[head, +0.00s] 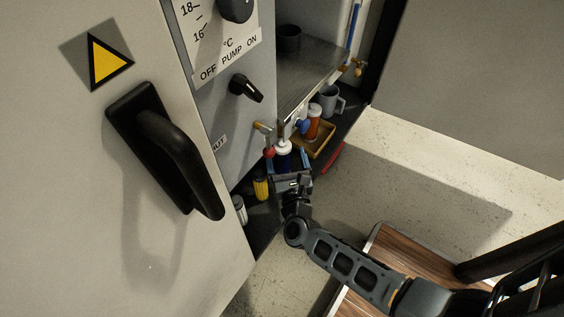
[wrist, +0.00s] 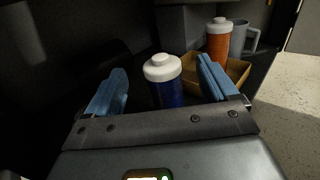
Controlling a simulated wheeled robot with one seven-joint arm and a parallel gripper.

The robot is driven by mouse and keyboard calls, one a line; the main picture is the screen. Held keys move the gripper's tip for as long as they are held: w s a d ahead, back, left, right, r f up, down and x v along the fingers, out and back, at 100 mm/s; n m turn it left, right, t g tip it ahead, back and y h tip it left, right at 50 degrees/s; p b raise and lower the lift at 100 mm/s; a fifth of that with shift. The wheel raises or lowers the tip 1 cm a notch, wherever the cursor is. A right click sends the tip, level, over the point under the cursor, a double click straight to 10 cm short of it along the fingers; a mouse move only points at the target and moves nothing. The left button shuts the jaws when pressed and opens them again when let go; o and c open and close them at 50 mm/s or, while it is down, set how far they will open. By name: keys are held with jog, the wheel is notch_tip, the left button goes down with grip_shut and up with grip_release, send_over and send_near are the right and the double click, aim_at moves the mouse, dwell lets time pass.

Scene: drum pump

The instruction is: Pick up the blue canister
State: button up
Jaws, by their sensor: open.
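The blue canister (wrist: 168,92) has a white lid and stands upright in the wrist view, just beyond and between my two fingers. Its lower part is hidden behind my gripper's body.
An orange canister (head: 313,124) with a white lid stands in a yellow tray (head: 326,140) behind, beside a grey mug (head: 332,100). A yellow item (head: 261,187) and a white item (head: 240,209) stand left of my gripper. A red-handled valve (head: 268,150) and a metal shelf edge (head: 313,88) are close above.

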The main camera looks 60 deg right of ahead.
aim_at(281, 140)
jog(key=shift+w+d+f, duration=0.1)
jog(key=shift+w+f, duration=0.05)
jog(key=shift+f, duration=0.4)
jog(key=shift+w+d+r, duration=0.15)
jog(key=shift+w+d, duration=0.2)
jog(key=shift+d, duration=0.05)
jog(key=b+x, duration=0.1)
jog(key=x, duration=0.5)
jog(key=shift+w, duration=0.1)
grip_shut()
